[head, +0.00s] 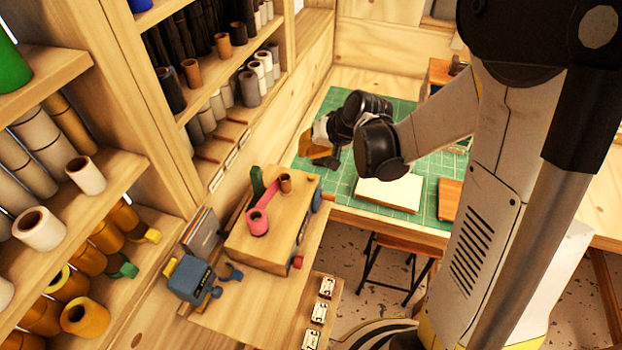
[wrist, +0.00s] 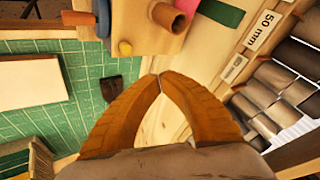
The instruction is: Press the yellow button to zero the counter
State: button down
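A wooden machine (head: 262,232) stands on the wooden counter top, with a pink roll (head: 258,220) and a brown core (head: 285,183) on its top. In the wrist view a small yellow disc (wrist: 125,48), which looks like the yellow button, sits on the machine's near end. I cannot make out a counter display on the machine. My gripper (wrist: 160,77) has orange fingers whose tips meet, with nothing between them. In the head view my gripper (head: 325,160) is over the green mat's left edge, beyond the machine and apart from it.
The green cutting mat (head: 420,185) holds a white pad (head: 390,191). Shelves of rolls (head: 75,190) line the left. A blue tool (head: 190,280) and several white number tags (head: 319,312) lie near the machine. A stool (head: 400,250) stands below.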

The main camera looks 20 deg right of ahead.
aim_at(307, 178)
notch_tip(307, 178, down, 6)
jog(key=b, duration=0.4)
dwell(1.2)
jog(key=shift+f+b, duration=0.35)
jog(key=shift+b, duration=0.25)
jog(key=shift+f+b, duration=0.5)
dwell(0.4)
jog(key=shift+r, duration=0.2)
jog(key=shift+r+p, duration=0.65)
jog(key=shift+r, duration=0.1)
jog(key=shift+r+p, duration=1.8)
jog(key=shift+r, duration=0.75)
